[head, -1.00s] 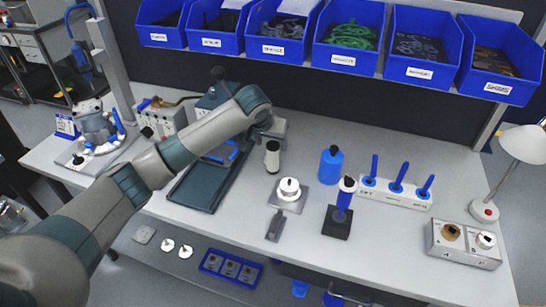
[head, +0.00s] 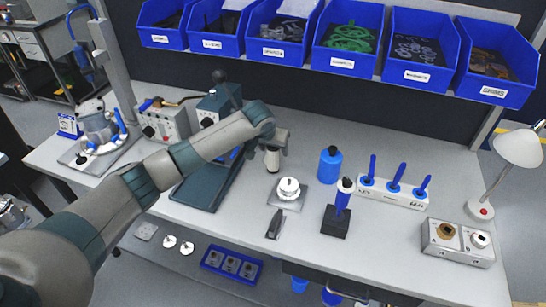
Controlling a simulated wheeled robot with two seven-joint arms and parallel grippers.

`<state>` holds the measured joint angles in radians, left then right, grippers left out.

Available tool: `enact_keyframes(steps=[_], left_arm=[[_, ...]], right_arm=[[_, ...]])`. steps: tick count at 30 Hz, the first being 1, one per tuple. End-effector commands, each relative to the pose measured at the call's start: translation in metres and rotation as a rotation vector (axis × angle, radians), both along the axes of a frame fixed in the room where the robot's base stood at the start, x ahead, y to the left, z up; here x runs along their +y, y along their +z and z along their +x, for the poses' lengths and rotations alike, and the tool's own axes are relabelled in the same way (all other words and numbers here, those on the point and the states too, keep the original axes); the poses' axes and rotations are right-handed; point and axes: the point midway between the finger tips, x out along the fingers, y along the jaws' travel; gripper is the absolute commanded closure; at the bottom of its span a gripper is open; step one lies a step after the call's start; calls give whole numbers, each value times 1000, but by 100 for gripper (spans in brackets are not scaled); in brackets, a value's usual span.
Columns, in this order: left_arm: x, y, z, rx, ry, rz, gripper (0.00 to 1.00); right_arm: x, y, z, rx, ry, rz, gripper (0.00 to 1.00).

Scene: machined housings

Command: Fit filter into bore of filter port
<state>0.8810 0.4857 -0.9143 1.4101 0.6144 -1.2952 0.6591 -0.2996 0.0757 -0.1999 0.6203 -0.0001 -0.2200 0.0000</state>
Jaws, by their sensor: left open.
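A small pale upright cylinder with a dark band (head: 272,161) stands on the bench just right of the dark green tray; it looks like the filter. My left gripper (head: 274,148) is open and close above its top, partly hiding it. I cannot tell whether the fingers touch it. A grey block with a brass fitting and a white fitting (head: 458,257) sits at the right end of the bench; it may carry the filter port, but the bore is too small to make out. My right gripper is not in view.
A white round part on a grey plate (head: 289,189), a blue bottle (head: 329,165), a blue-handled tool on a black stand (head: 336,222) and a rack of blue tools (head: 394,193) stand to the right. A lamp (head: 519,147) is at the far right. Blue bins (head: 347,65) hang behind.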

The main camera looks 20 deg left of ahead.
Motion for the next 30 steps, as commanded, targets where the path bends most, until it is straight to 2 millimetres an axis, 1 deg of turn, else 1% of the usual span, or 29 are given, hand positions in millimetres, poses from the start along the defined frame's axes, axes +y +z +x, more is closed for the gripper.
enact_keyframes(steps=[9,11,12,15,16,17,25,30], left_arm=[[0,0,0,0,0,0,45],[0,0,0,0,0,0,59],[0,0,0,0,0,0,69],[0,0,0,0,0,0,89],[0,0,0,0,0,0,89],[0,0,0,0,0,0,93],[0,2,0,-1,0,0,93],[0,10,1,-2,0,0,93]], right_arm=[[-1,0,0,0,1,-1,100],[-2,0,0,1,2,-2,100],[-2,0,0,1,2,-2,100],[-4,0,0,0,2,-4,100],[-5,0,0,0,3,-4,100],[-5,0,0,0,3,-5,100],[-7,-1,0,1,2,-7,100],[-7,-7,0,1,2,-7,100]])
